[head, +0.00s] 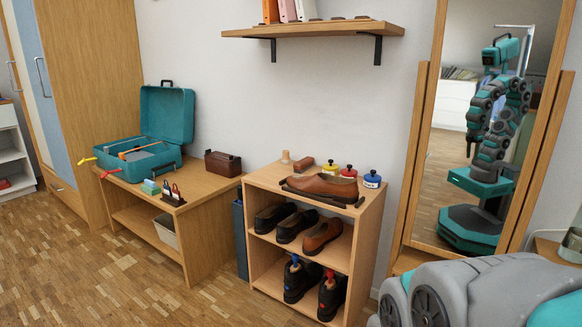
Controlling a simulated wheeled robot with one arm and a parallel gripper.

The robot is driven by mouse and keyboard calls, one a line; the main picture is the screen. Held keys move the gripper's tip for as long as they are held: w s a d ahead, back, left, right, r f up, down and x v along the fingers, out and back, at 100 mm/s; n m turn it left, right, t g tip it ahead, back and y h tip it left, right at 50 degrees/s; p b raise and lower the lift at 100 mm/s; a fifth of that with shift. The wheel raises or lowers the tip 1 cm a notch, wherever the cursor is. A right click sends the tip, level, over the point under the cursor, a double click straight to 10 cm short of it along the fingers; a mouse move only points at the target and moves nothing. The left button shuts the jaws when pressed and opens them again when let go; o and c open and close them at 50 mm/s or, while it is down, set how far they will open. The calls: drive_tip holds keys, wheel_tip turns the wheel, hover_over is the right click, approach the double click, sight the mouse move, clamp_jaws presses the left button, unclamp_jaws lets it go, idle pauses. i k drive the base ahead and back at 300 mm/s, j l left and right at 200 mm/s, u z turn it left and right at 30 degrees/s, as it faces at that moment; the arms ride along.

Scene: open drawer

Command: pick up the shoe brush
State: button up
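A small reddish-brown block that looks like the shoe brush (303,164) lies on top of the shoe rack (262,178), near its back left edge. It is too small in the view to make out bristles. A brown leather shoe (322,186) lies in front of it on a dark stand. A pale wooden peg-like piece (285,156) stands just to its left. My gripper is not directly in view; only thick grey links of my arm show at the bottom right.
A wooden bench (205,191) to the left holds an open teal case (168,118) and a brown box (222,163). A tall mirror (450,160) reflects me. The left foreground floor is clear.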

sight(303, 166)
drive_tip(key=i+j, duration=0.45)
drive_tip(key=i+j+z, duration=0.1)
drive_tip(key=i+j, duration=0.35)
drive_tip(key=j, duration=0.15)
drive_tip(key=i+j, duration=0.4)
drive_tip(key=j+z, duration=0.05)
drive_tip(key=j, duration=0.05)
